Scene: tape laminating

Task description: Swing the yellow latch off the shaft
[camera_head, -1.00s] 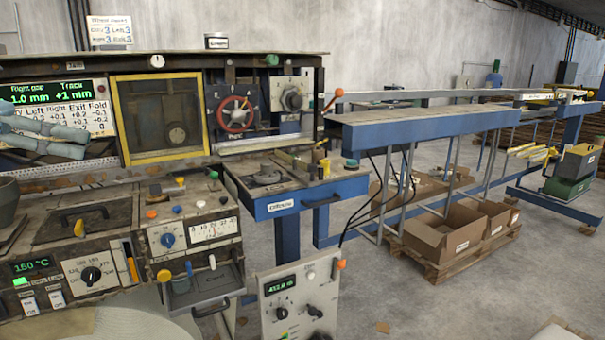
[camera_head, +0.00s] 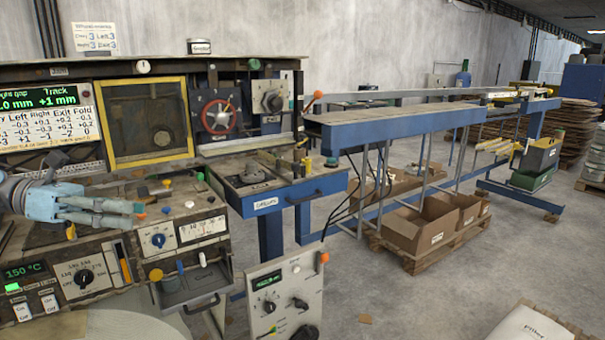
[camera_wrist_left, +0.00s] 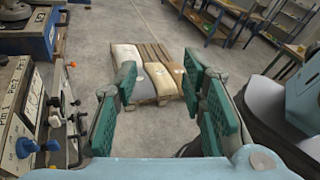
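My left gripper (camera_head: 136,208) reaches in from the left in the head view, in front of the machine's panels and above the lower control deck. In the left wrist view its green-padded fingers (camera_wrist_left: 160,88) stand wide apart with nothing between them. I cannot clearly pick out a yellow latch on a shaft. My right gripper is not in view.
A red handwheel (camera_head: 219,116) sits on the back panel. A blue drawer unit (camera_head: 266,203) and a grey control box (camera_head: 284,297) stand right of the deck. Cardboard boxes (camera_head: 420,228) lie on a pallet. Open floor lies at centre right. Sacks on a pallet (camera_wrist_left: 145,72) show in the wrist view.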

